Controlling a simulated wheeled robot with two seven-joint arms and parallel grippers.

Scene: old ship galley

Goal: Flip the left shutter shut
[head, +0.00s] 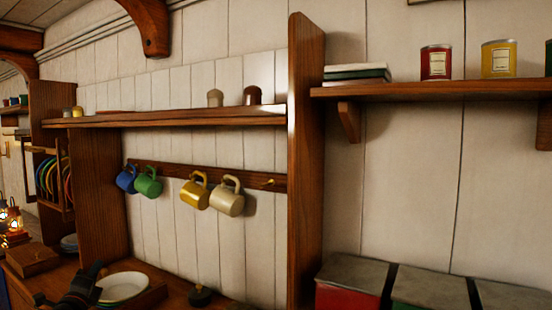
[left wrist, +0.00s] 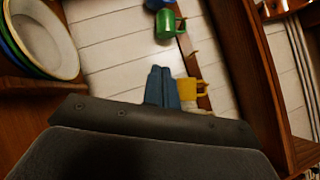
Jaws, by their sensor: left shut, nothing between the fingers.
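I cannot make out a shutter for certain in either view. My left gripper (head: 96,268) is low at the left of the head view, dark and partly cut off by the bottom edge, in front of a white plate. In the left wrist view its two blue-grey fingers (left wrist: 161,86) are together, with nothing between them. They point towards the white plank wall (left wrist: 118,50) and overlap the view near the yellow mug, with no clear contact. My right gripper does not show.
Blue, green (head: 148,183), yellow (head: 196,190) and cream mugs hang from a peg rail below a long shelf (head: 190,116). A wooden upright (head: 306,160) divides the wall. A white plate (head: 124,286) and lidded tins (head: 430,288) stand low. Lit lanterns (head: 12,217) are far left.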

